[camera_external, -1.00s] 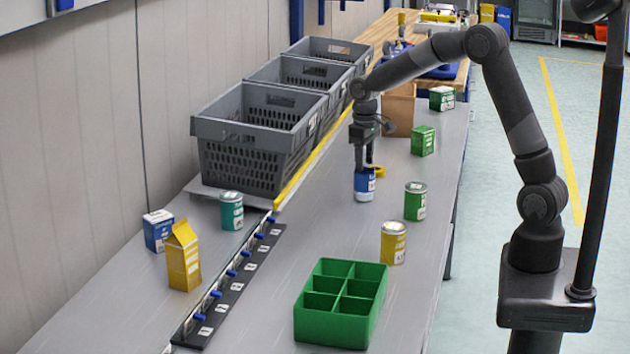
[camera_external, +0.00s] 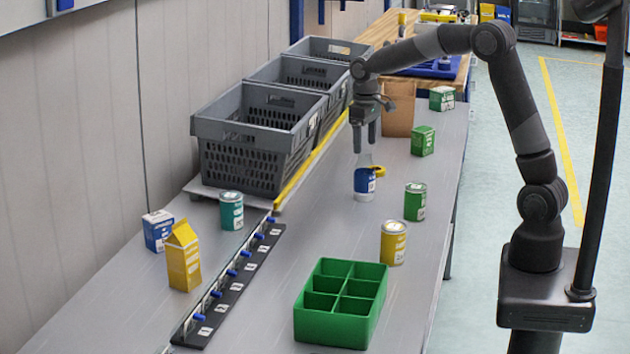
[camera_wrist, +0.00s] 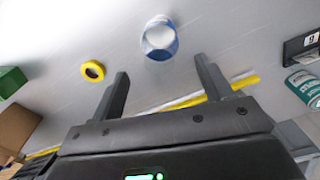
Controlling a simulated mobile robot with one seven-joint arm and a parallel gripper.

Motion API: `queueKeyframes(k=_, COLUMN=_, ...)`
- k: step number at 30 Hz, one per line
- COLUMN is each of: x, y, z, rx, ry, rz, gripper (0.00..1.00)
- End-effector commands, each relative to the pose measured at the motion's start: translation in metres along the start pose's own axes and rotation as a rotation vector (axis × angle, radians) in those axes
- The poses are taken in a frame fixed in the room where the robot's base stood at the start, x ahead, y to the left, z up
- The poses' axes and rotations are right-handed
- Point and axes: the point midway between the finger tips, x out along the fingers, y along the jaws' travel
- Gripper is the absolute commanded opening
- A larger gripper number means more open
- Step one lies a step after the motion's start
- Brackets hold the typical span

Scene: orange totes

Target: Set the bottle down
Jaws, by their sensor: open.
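The bottle (camera_external: 364,180), clear with a blue and white label, stands upright on the grey table. My gripper (camera_external: 366,146) is open and empty above the bottle, with its fingertips apart from it. In the wrist view the bottle (camera_wrist: 159,40) shows from above, beyond the open fingers of my gripper (camera_wrist: 160,78) and not between them.
A yellow tape roll (camera_external: 379,171) lies just behind the bottle; a green can (camera_external: 415,202) and a yellow can (camera_external: 393,243) stand to its right. Grey crates (camera_external: 243,168) line the left. A green divided box (camera_external: 309,328) is in front. Table around the bottle's front is clear.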

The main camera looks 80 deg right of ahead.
Motion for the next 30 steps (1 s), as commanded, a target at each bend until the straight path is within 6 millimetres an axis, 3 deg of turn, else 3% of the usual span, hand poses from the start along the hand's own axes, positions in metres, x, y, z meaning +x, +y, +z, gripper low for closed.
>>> queueKeyframes(k=6, x=-0.044, y=0.000, z=0.000, rx=0.000, ry=0.003, rz=0.000, gripper=0.72)
queueKeyframes(k=12, x=-0.062, y=-0.001, z=0.001, rx=-0.002, ry=0.002, rz=0.000, gripper=0.72)
queueKeyframes(k=16, x=-0.075, y=-0.012, z=0.013, rx=-0.015, ry=0.024, rz=0.002, gripper=0.72)
queueKeyframes(k=20, x=-0.093, y=-0.035, z=0.044, rx=-0.043, ry=0.075, rz=0.004, gripper=0.72)
queueKeyframes(k=24, x=-0.111, y=-0.062, z=0.088, rx=-0.077, ry=0.143, rz=0.002, gripper=0.72)
queueKeyframes(k=30, x=-0.122, y=-0.092, z=0.154, rx=-0.128, ry=0.240, rz=-0.008, gripper=0.72)
